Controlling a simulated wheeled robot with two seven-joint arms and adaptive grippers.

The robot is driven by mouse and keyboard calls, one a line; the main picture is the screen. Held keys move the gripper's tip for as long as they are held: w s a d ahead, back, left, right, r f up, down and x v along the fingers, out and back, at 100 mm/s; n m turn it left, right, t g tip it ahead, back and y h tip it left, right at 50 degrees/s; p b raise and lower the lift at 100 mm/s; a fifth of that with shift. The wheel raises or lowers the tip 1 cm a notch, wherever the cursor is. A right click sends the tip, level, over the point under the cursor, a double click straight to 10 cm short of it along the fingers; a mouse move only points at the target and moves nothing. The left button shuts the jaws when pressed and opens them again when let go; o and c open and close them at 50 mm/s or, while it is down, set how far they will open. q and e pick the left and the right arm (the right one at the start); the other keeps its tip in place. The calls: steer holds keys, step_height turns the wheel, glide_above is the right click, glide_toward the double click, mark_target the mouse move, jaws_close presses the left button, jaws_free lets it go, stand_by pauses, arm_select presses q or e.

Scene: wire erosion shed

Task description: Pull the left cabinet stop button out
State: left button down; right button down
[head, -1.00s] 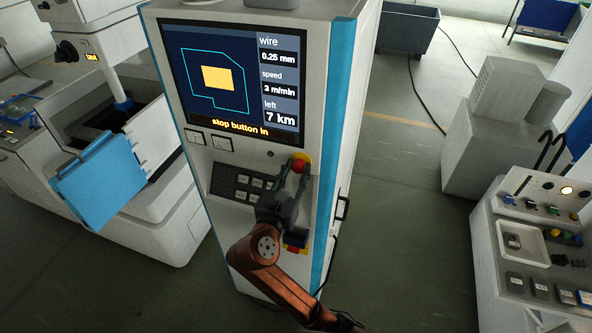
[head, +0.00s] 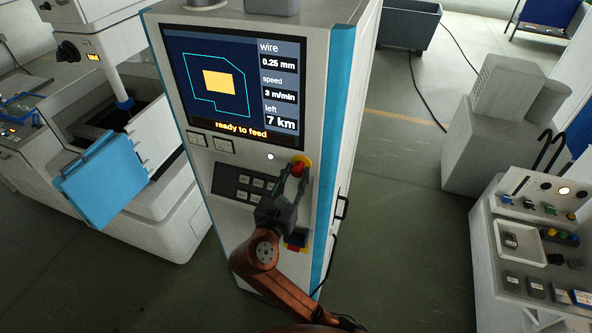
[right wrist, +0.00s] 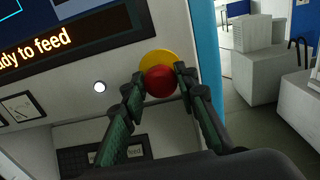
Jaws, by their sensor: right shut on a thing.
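The red stop button (head: 298,169) sits on a yellow round plate (head: 306,160) on the front of the control cabinet (head: 230,166), below the right side of its screen. My right gripper (head: 293,177) is shut on the red button. In the right wrist view the red button (right wrist: 159,81) lies between the two fingertips (right wrist: 158,84), with the yellow plate (right wrist: 158,58) behind it. The cabinet screen (head: 233,85) reads "ready to feed" in its bottom line. A small round lamp (head: 270,156) left of the button is lit white. My left gripper is not in view.
A keypad (head: 240,184) is left of my right gripper on the cabinet front. A machine with a blue door (head: 100,180) stands to the left. Floor between is clear.

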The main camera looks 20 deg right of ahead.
steer(key=c, duration=1.9)
jaws_free()
steer(key=shift+a, duration=0.1)
steer(key=shift+c, duration=0.2)
steer(key=o, duration=0.4)
steer(key=shift+s, duration=0.25)
steer(key=shift+w, duration=0.1)
steer(key=v, duration=0.7)
steer(key=shift+a, duration=0.15)
